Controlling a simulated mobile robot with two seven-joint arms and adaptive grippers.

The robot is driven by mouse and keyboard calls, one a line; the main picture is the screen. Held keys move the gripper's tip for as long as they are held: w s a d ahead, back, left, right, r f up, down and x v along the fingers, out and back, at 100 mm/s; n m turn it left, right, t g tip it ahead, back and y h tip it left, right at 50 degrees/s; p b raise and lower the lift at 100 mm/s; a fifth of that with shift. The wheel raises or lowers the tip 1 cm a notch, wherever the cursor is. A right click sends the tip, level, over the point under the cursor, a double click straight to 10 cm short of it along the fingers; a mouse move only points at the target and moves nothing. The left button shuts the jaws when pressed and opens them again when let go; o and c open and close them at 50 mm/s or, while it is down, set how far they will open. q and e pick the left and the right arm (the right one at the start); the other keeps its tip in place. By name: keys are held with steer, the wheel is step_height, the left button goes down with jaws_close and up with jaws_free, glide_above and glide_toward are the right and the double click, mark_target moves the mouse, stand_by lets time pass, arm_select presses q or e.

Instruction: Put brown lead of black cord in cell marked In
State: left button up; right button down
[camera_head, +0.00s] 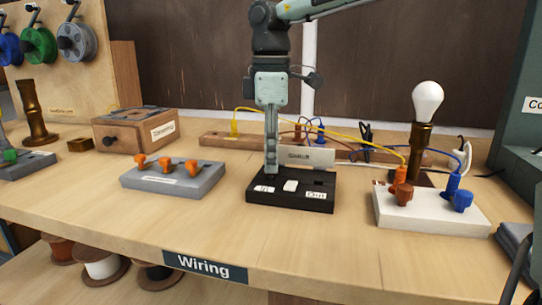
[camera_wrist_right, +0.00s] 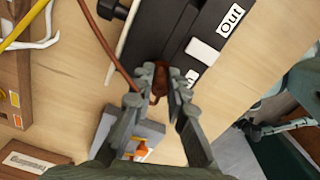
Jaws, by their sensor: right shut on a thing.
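The black block (camera_head: 290,202) stands mid-bench with white labels. The In label (camera_head: 264,189) is at its left and the Out label (camera_head: 316,195) at its right. A small white piece lies between them. My right gripper (camera_head: 271,170) points down over the block's In end. It is shut on the brown lead (camera_wrist_right: 160,82), whose end is between the fingertips in the right wrist view. The fingertips are at the block (camera_wrist_right: 168,40); whether the lead end is inside the cell is hidden. Much of the black cord (camera_head: 366,132) is hidden behind the block. My left gripper is not seen.
A grey block with orange levers (camera_head: 172,182) stands left of the black block. A wooden rail (camera_head: 225,140) with yellow and blue leads runs behind. Bare bench lies in front.

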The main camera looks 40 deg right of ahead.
steer(key=shift+f+b, duration=0.55)
stand_by(0.6)
steer(key=c, duration=1.4)
jaws_free()
steer(key=shift+c, duration=0.2)
step_height(320, 180, up, 12)
